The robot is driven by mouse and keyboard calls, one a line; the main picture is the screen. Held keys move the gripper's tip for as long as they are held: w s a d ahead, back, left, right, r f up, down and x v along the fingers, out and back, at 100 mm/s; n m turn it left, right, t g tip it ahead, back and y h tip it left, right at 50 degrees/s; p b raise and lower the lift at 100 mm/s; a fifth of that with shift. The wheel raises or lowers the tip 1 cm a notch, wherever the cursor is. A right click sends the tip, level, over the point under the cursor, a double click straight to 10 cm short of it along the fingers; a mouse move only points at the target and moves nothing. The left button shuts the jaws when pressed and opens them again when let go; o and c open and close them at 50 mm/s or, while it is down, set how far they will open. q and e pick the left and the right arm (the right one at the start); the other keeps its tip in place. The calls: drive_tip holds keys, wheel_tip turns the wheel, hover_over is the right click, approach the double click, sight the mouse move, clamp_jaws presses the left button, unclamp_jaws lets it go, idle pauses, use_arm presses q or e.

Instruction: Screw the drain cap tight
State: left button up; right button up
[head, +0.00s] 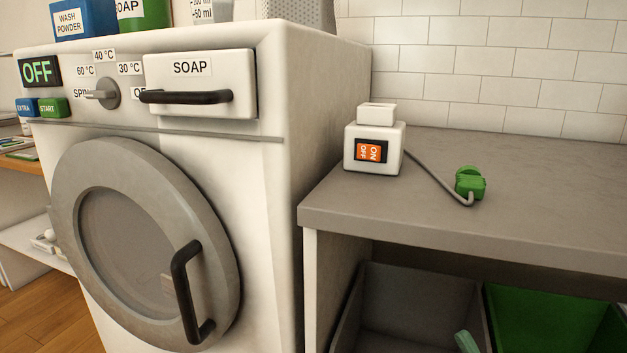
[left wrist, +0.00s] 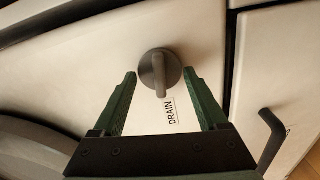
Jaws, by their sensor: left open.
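The drain cap (left wrist: 160,70) is a dark grey round knob with a raised grip bar, on the white front panel next to the label DRAIN (left wrist: 173,112). It shows only in the left wrist view. My left gripper (left wrist: 165,83) is open, with its two green fingers on either side of the cap and a gap to it on both sides. I cannot tell how far the fingertips are from the panel. The washing machine (head: 265,200) fills the left of the head view, its round door (head: 75,220) closed. My right gripper is in neither view.
A black handle (left wrist: 272,140) stands out at the right of the left wrist view. In the head view, a grey counter (head: 540,190) holds a white switch box (head: 356,135) and a green plug (head: 469,183). Bins (head: 420,300) stand below it.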

use_arm(q)
drive_tip(key=shift+o, duration=1.3)
drive_tip(key=shift+s, duration=0.1)
drive_tip(key=shift+p+v, duration=0.9)
drive_tip(key=shift+v, duration=2.05)
